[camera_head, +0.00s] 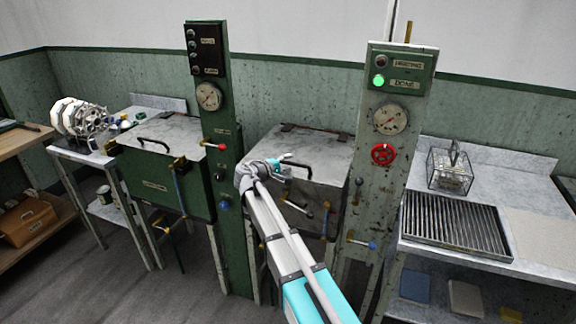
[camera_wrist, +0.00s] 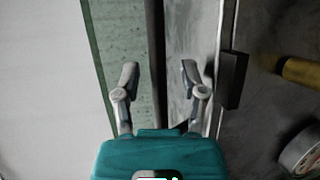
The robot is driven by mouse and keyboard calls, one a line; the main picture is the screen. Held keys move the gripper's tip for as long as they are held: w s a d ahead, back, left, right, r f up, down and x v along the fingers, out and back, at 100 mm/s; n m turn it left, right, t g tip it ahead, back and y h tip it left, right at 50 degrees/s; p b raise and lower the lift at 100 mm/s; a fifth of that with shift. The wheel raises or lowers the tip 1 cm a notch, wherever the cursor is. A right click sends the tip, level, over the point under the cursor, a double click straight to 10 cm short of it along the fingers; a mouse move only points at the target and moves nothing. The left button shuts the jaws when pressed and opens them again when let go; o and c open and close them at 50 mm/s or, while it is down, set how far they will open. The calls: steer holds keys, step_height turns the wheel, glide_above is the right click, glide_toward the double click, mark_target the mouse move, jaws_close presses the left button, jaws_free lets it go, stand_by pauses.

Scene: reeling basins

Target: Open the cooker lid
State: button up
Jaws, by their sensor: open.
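A boxy grey cooker stands between two instrument columns in the head view, its flat lid (camera_head: 318,150) lying closed. A black handle (camera_head: 300,167) is at the lid's front left. My gripper (camera_head: 287,163) is at the lid's left front, close to the handle; whether they touch cannot be told. In the wrist view my gripper (camera_wrist: 158,78) is open, with nothing clearly held between its fingers. A dark vertical strip (camera_wrist: 156,50) passes behind the gap. My forearm hides part of the cooker's front.
A green cooker (camera_head: 160,180) with a closed lid stands left. The right column (camera_head: 385,200) carries a lit green lamp (camera_head: 379,80) marked DONE, a gauge (camera_head: 390,118) and a red handwheel (camera_head: 383,154). A wire basket (camera_head: 450,170) and grate (camera_head: 455,222) are on the right bench.

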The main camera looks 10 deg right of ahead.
steer(key=shift+w+d, duration=0.2)
steer(key=shift+c, duration=0.2)
jaws_close()
